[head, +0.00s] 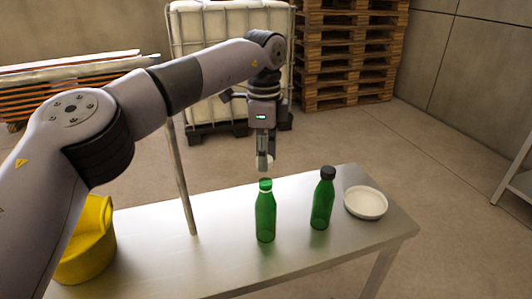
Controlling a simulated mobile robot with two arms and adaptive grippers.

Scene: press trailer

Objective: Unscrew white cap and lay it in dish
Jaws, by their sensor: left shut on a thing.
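My left gripper (264,160) is shut on the white cap (265,163) and holds it a little above a green bottle (265,214). The cap is apart from the bottle, whose green neck is bare with a pale ring around it. The bottle stands upright on the metal table. The white dish (366,203) lies on the table at the right and looks empty. My right gripper is not in view.
A second green bottle (322,203) with a black cap stands upright between the first bottle and the dish. A yellow container (88,243) is at the left. The front middle of the table is clear.

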